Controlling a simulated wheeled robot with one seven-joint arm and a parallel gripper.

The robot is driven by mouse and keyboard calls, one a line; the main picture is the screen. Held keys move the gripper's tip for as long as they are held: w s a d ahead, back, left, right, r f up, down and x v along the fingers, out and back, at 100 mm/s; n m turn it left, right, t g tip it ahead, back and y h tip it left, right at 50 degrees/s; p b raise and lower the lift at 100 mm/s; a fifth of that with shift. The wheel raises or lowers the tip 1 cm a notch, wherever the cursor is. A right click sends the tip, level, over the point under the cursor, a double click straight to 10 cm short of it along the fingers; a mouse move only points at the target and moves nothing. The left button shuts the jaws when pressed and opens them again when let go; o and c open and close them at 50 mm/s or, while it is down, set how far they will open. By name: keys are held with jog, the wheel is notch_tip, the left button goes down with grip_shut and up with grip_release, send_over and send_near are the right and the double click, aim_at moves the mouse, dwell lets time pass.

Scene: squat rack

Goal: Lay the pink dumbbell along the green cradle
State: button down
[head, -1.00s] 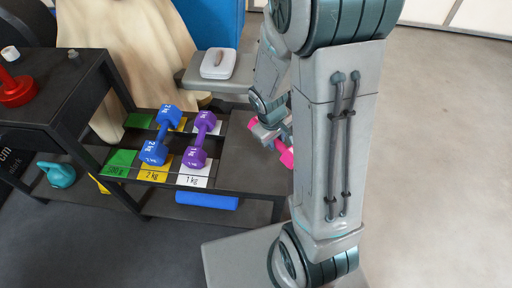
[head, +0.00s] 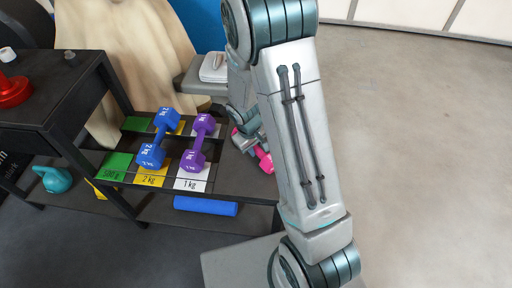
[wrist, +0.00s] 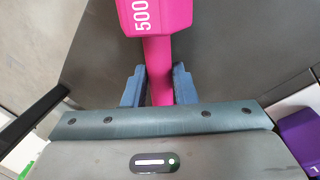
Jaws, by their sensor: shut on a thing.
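The pink dumbbell (head: 264,160) is in my gripper (head: 249,146), above the bare right part of the rack shelf. The arm partly hides both in the head view. In the wrist view the blue fingers of my gripper (wrist: 158,88) are shut around the pink handle (wrist: 158,65), and the dumbbell head marked 500 (wrist: 155,15) sticks out beyond them. The green cradle shows as a front green plate marked 500 g (head: 116,166) and a back green plate (head: 137,124), at the left of the shelf. No dumbbell lies on it. My gripper is well to its right.
A blue dumbbell (head: 151,156) lies along the yellow cradle (head: 151,180), and a purple dumbbell (head: 193,160) along the white cradle (head: 192,184). Both lie between my gripper and the green cradle. A black upper shelf (head: 58,100) stands at the left.

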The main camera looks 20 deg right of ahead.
jog(key=shift+f, duration=0.1)
jog(key=c, duration=1.2)
grip_release()
jog(key=shift+o, duration=0.2)
notch_tip(320, 180, up, 12)
jog(key=s+a+p, duration=0.1)
jog(key=a+p, duration=0.1)
jog(key=p, duration=0.1)
jog(key=s+d+r+m+y, duration=0.2)
jog(key=s+r+m, duration=0.2)
jog(key=s+r, duration=0.9)
jog(key=shift+s+d+t, duration=0.15)
jog(key=shift+s+t, duration=0.25)
jog(key=shift+s, duration=0.6)
